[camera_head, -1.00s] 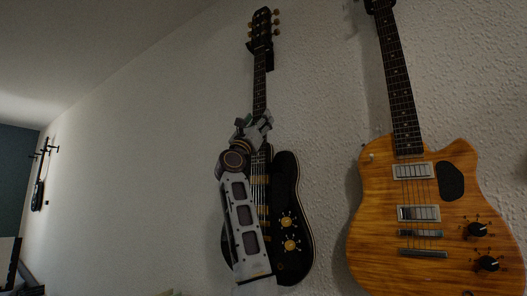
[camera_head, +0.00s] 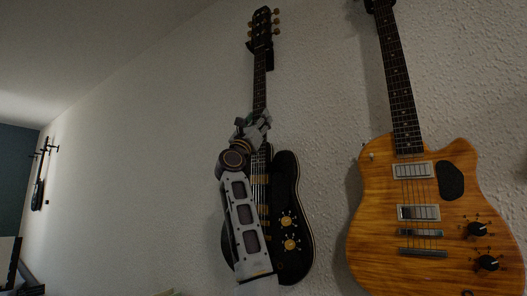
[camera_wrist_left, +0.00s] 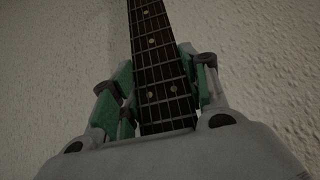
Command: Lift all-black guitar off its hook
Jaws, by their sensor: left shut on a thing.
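The all-black guitar (camera_head: 288,190) hangs upright on the wall in the middle of the head view, its headstock (camera_head: 262,22) at the black hook (camera_head: 268,54). My left gripper (camera_head: 258,118) is at the lower part of its neck, just above the body. In the left wrist view the gripper's green-padded fingers (camera_wrist_left: 158,98) stand on both sides of the guitar's neck (camera_wrist_left: 152,52), shut on it. My left arm hides the left part of the guitar's body. My right gripper is in neither view.
An amber wood-grain guitar (camera_head: 440,210) hangs close by on the right. Another guitar (camera_head: 38,190) hangs far off at the left. Bare textured wall (camera_head: 140,160) lies left of the black guitar.

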